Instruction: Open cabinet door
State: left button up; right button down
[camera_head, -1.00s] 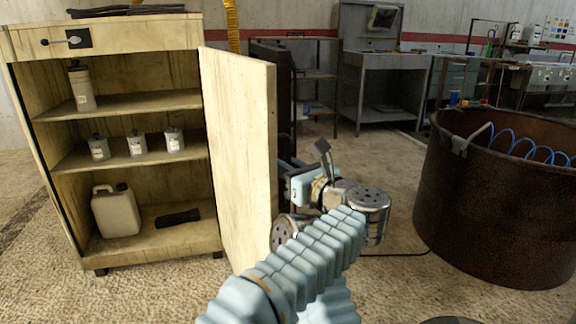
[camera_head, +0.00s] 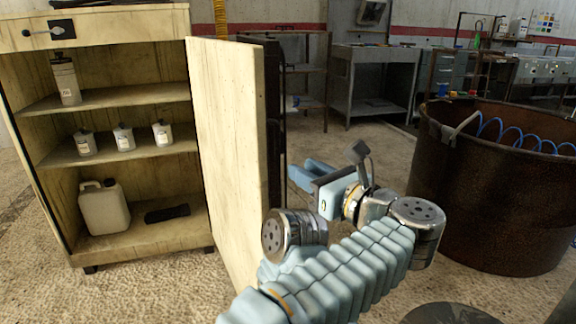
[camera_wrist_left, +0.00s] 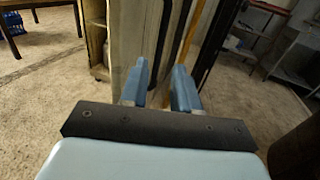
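The pale yellow cabinet (camera_head: 125,262) stands at left in the head view. Its door (camera_head: 225,150) is swung wide open on its right side, showing the shelves. My left gripper (camera_head: 302,176) is to the right of the door's free edge, with its pale blue fingers pointing left and away. In the left wrist view, the fingers (camera_wrist_left: 162,86) are apart with nothing seen between them. A pale panel (camera_wrist_left: 130,42), seemingly part of the cabinet, is beyond them. I cannot tell from these views whether a finger touches the door. My right gripper is not in view.
Several containers, including a jug (camera_head: 104,207), stand on the cabinet shelves. A large rusty drum (camera_head: 478,190) with a blue coiled hose (camera_head: 515,135) stands to the right of my left arm. Metal benches (camera_head: 372,80) line the back. Some floor behind my gripper is clear.

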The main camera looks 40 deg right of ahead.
pick_arm(q)
jog(key=s, duration=0.4)
jog(key=shift+s, duration=0.15)
dwell(0.4)
